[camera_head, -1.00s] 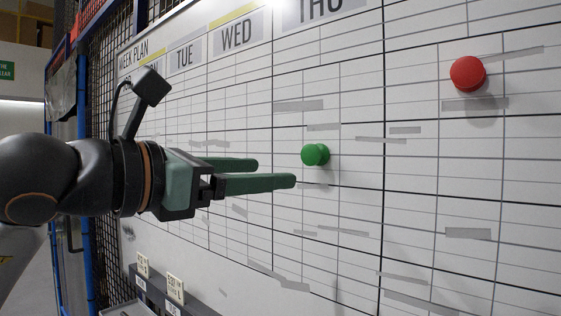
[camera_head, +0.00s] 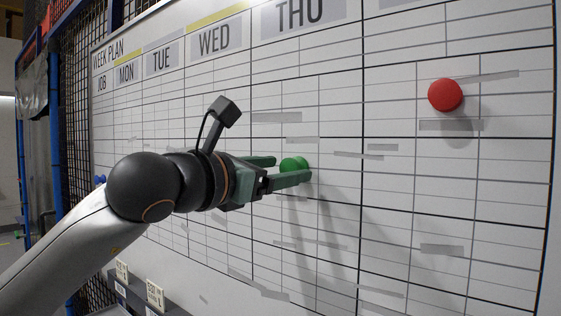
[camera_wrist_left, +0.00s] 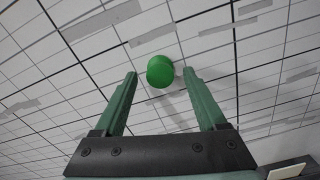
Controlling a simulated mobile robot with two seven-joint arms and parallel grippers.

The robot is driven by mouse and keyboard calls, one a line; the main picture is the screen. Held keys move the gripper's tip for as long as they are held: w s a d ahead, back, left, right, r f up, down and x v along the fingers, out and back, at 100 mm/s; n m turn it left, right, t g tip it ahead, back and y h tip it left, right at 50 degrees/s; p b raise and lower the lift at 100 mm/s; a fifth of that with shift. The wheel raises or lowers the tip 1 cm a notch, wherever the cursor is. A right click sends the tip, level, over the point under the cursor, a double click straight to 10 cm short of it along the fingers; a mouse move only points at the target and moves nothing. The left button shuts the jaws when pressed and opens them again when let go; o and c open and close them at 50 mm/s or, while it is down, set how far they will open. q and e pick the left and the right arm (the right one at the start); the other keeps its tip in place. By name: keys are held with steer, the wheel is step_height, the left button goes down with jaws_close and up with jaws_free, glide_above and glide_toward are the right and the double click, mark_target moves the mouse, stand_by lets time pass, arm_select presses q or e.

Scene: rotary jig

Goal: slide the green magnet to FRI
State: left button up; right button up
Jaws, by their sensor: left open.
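The green magnet (camera_head: 293,163) sits on the white week-plan board (camera_head: 395,225) in the column under THU. My left gripper (camera_head: 292,169) is open at the magnet, with one finger on each side. The near finger partly covers the magnet in the head view. In the left wrist view, the green magnet (camera_wrist_left: 160,71) shows between the two fingertips, with gaps on both sides. The column right of THU has only the lower edge of its grey header (camera_head: 400,4) in view, so its label cannot be read. My right gripper is not in view.
A red magnet (camera_head: 445,95) sits higher up in the column right of THU. A blue magnet (camera_head: 100,180) is at the board's left edge. Grey strips mark the board. A ledge with small labelled cards (camera_head: 155,294) lies below. The board surface right of the green magnet is mostly clear.

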arm_select(q)
steer(key=shift+w+d, duration=0.1)
steer(key=shift+w, duration=0.05)
steer(key=shift+c, duration=0.2)
jaws_close()
stand_by(0.3)
stand_by(0.9)
